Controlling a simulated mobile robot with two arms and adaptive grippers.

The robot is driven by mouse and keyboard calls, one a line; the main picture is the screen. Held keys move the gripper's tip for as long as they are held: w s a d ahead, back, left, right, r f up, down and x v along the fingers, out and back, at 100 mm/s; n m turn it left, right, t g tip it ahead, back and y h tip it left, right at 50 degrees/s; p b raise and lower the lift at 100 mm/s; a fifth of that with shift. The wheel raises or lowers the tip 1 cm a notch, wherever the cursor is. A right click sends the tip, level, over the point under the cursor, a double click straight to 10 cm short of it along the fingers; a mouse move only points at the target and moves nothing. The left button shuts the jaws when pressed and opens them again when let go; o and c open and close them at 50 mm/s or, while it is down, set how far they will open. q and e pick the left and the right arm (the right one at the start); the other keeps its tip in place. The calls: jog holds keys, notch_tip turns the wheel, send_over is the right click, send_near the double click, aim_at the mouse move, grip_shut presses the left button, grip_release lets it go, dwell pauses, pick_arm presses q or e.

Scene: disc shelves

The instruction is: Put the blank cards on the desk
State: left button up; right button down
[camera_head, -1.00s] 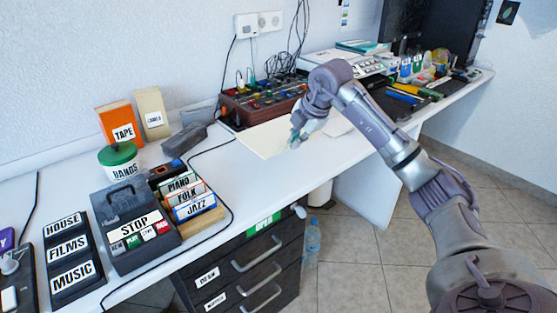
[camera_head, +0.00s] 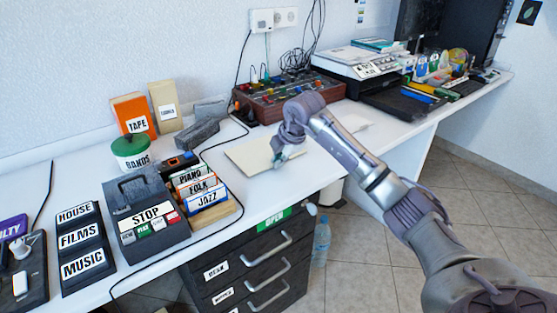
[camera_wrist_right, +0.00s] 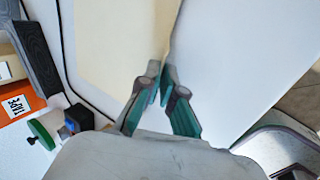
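The blank cards (camera_head: 250,152) look like one flat cream sheet low over the white desk (camera_head: 275,190), or touching it; I cannot tell which. They fill the upper middle of the right wrist view (camera_wrist_right: 115,50). My right gripper (camera_head: 283,158) is at their right edge. Its teal-padded fingers (camera_wrist_right: 160,84) close together at that edge in the wrist view and appear shut on it. The underside of the cards is hidden. My left gripper is not in view.
A pale sheet (camera_head: 352,123) lies behind my right arm. A mixer box (camera_head: 290,98) stands behind the cards. A file box labelled JAZZ (camera_head: 207,196) and a black cable (camera_head: 236,207) are to the left. The desk's front edge runs beside the drawers (camera_head: 250,265).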

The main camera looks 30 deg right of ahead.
jog(key=shift+f, duration=0.1)
jog(key=c, duration=1.3)
grip_release()
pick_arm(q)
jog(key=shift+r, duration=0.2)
pick_arm(e)
jog(key=shift+r, duration=0.3)
pick_arm(q)
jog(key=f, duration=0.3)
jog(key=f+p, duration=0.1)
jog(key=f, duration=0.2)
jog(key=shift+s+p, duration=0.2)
jog(key=shift+p, duration=0.1)
pick_arm(e)
jog(key=v, duration=1.1)
jog(key=shift+s+r, duration=0.25)
jog(key=shift+r, duration=0.05)
